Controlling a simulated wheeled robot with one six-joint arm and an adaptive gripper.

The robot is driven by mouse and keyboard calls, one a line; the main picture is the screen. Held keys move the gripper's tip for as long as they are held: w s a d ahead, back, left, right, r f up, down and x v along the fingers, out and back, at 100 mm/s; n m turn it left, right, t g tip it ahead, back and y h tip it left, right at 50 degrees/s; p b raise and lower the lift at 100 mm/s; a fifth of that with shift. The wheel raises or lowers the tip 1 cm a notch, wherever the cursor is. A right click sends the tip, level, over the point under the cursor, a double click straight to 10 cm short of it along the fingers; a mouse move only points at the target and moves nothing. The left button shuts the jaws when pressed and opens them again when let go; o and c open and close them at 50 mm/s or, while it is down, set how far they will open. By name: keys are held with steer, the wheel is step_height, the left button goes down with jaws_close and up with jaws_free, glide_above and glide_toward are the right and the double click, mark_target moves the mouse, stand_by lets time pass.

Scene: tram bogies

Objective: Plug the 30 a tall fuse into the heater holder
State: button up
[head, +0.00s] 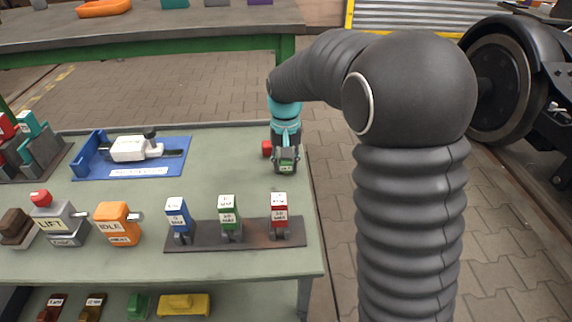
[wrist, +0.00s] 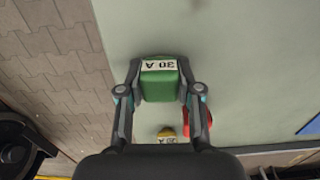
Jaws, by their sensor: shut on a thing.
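My gripper (head: 286,165) is above the far right part of the green table. It is shut on the green 30 A fuse (wrist: 160,80); its white label reads "30 A" in the wrist view, and it also shows in the head view (head: 287,167). Whether the fuse touches the table I cannot tell. On the table's left front is an orange block (head: 118,224) labelled "IDLE", with a smaller label below that is hard to read. I cannot make out for certain which piece is the heater holder.
A dark rail (head: 205,243) at the front carries a blue (head: 177,218), a green (head: 228,216) and a red (head: 279,212) labelled piece. A grey "LIFT" block (head: 62,226) stands left. A red object (wrist: 206,122) and a yellow piece (wrist: 166,132) are near my gripper. A blue tray (head: 88,160) lies farther back.

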steer(key=shift+r, duration=0.5)
steer(key=r, duration=0.3)
steer(key=shift+d+r, duration=0.2)
steer(key=shift+r, duration=0.05)
steer(key=d+r, duration=0.6)
steer(key=d, duration=0.5)
steer(key=shift+d+r+p, duration=0.15)
steer(key=shift+r+p, duration=0.1)
steer(key=shift+p, duration=0.1)
step_height(320, 180, down, 26)
steer(key=w, duration=0.2)
steer(key=s+f, duration=0.4)
steer(key=f, duration=0.6)
steer(key=s+f, duration=0.5)
steer(key=f, duration=0.6)
steer(key=shift+s, duration=0.15)
